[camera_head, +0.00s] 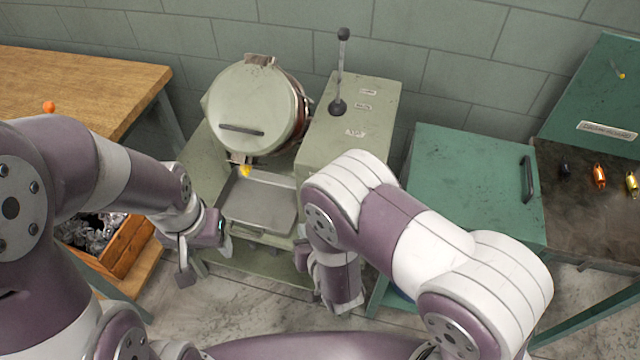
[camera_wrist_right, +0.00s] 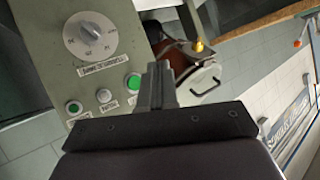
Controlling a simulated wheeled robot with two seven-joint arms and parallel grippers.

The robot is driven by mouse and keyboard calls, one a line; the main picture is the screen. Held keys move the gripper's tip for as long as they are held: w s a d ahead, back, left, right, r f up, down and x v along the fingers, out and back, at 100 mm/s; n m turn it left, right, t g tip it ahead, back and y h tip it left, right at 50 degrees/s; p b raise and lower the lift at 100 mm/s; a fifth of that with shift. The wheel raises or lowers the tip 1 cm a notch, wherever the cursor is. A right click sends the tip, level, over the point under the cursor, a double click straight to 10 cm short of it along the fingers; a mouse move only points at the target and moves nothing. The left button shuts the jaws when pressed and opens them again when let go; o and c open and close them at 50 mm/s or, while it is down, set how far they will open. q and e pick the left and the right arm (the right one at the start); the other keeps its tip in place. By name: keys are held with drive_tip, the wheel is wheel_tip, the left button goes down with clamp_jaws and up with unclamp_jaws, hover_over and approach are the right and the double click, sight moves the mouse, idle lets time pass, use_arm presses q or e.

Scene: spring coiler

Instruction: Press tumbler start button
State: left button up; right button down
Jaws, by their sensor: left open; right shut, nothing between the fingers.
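The tumbler (camera_head: 255,108) is a pale green machine with a round closed lid, left of its control box (camera_head: 350,125) in the head view. The right wrist view shows the control panel (camera_wrist_right: 60,60) with a large dial (camera_wrist_right: 90,37), a green button (camera_wrist_right: 133,82), a pale button (camera_wrist_right: 104,95) and another green button (camera_wrist_right: 74,107). The small labels are too blurred to read. My right gripper (camera_wrist_right: 158,72) is shut and empty, its tips just right of the nearer green button; contact cannot be told. My left gripper (camera_head: 205,258) is open and empty, left of the metal tray.
A metal tray (camera_head: 260,203) sits below the tumbler lid. A tall lever (camera_head: 341,70) rises from the control box. A wooden table (camera_head: 80,85) is at left, with a wooden crate (camera_head: 125,250) of metal pieces below. A green cabinet (camera_head: 470,185) stands at right.

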drive_tip(key=w+d+b, duration=0.1)
drive_tip(key=w+d, duration=0.1)
drive_tip(key=w, duration=0.6)
drive_tip(key=shift+w+d, duration=0.15)
drive_tip(key=shift+d, duration=0.2)
idle(1.8)
drive_tip(key=shift+w+d+b, duration=0.15)
drive_tip(key=shift+w+b, duration=0.15)
drive_tip(key=shift+w, duration=0.1)
